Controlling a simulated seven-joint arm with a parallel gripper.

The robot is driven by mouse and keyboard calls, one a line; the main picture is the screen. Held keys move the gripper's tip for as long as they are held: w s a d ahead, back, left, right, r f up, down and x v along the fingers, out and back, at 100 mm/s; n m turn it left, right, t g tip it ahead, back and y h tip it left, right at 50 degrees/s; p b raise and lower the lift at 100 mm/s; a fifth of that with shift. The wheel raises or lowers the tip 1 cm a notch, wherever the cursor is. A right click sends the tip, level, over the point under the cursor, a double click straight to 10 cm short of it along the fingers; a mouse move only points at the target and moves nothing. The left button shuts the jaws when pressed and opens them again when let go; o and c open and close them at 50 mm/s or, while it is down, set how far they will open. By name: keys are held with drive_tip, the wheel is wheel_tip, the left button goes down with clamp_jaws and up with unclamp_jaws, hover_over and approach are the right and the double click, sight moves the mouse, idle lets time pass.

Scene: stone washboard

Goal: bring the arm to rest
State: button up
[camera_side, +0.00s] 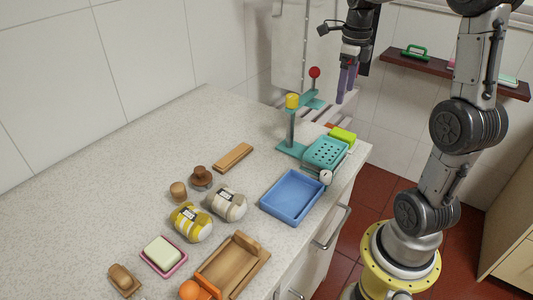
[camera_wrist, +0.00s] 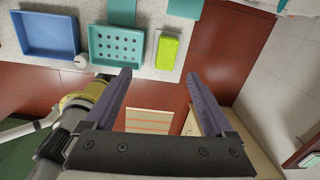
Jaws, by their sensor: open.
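My gripper (camera_side: 347,83) hangs in the air past the far right end of the counter, its purple fingers pointing down. In the wrist view my gripper (camera_wrist: 160,95) has its two fingers spread wide apart with nothing between them. Below it in that view are the red floor and a slatted pale panel. My gripper touches nothing that I can see.
On the speckled counter (camera_side: 120,140) stand a teal perforated basket (camera_side: 325,152), a blue tray (camera_side: 291,196), a yellow-green sponge (camera_side: 342,134) and a teal stand with a yellow top (camera_side: 291,120). A dark wall shelf (camera_side: 440,68) is at right.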

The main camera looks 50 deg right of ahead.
drive_tip(key=s+a+r+n+t, duration=0.2)
drive_tip(key=a+r+n, duration=0.1)
drive_tip(key=a+n, duration=0.4)
drive_tip(key=s+a+r+n+t, duration=0.15)
drive_tip(key=a+n, duration=0.35)
drive_tip(key=a, duration=0.5)
drive_tip(key=s+a+f+n+t, duration=0.1)
drive_tip(key=s+a+f+n, duration=0.1)
drive_tip(key=n, duration=0.9)
drive_tip(key=s+a+f+n, duration=0.2)
drive_tip(key=s+n, duration=0.3)
drive_tip(key=n, duration=0.7)
drive_tip(key=shift+s+a+f+t, duration=0.2)
drive_tip(key=shift+a+f+t, duration=0.2)
drive_tip(key=shift+a, duration=0.25)
